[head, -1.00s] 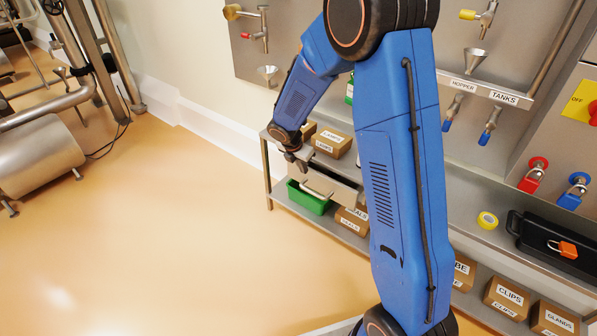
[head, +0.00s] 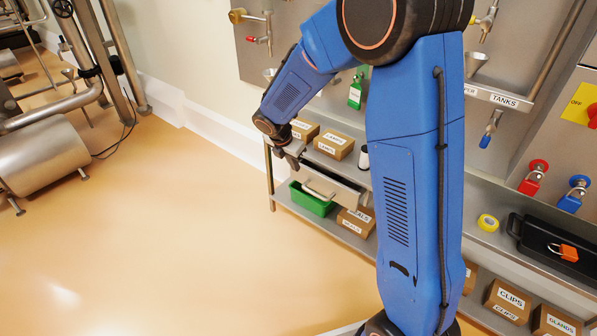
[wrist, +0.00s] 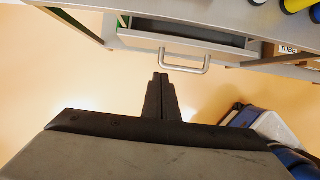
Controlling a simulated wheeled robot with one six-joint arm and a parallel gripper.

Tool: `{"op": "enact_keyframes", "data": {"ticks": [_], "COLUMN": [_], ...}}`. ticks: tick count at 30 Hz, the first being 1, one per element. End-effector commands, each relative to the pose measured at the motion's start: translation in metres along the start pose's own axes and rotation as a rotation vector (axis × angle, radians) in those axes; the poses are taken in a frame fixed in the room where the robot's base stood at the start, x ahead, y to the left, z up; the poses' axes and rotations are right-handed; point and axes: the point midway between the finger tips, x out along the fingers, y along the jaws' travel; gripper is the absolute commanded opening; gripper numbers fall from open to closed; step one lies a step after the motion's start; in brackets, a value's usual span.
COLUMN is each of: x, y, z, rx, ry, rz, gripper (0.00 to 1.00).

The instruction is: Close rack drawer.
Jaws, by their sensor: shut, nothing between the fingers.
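The rack drawer (head: 328,190) is a grey metal drawer under the rack's top shelf, standing partly pulled out. Its bar handle (head: 318,194) faces the floor side. In the wrist view the drawer front (wrist: 180,42) crosses the upper part, with the looped handle (wrist: 184,66) and the open inside visible behind it. My gripper (head: 291,164) is at the left end of the drawer in the head view. In the wrist view its shut, empty fingers (wrist: 160,78) point toward the drawer, just short of the handle and left of its middle. I cannot tell whether they touch it.
A green bin (head: 312,199) and a cardboard box (head: 354,221) sit on the lower shelf below the drawer. Cardboard boxes (head: 334,144) and a dark-capped white bottle (head: 363,157) stand on top. The orange floor (head: 190,220) in front is clear.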

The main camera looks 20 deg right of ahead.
Motion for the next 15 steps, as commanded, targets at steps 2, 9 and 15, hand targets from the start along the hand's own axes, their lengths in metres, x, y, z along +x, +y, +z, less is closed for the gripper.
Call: {"op": "enact_keyframes", "data": {"ticks": [2, 9, 15], "x": [-0.012, -0.030, -0.035], "y": [0.000, 0.000, -0.010], "z": [0.000, 0.000, 0.006], "rx": [0.001, 0.006, 0.219], "ry": [0.000, 0.001, 0.024], "rz": [0.003, 0.000, -0.009], "gripper": [0.00, 0.19, 0.31]}}
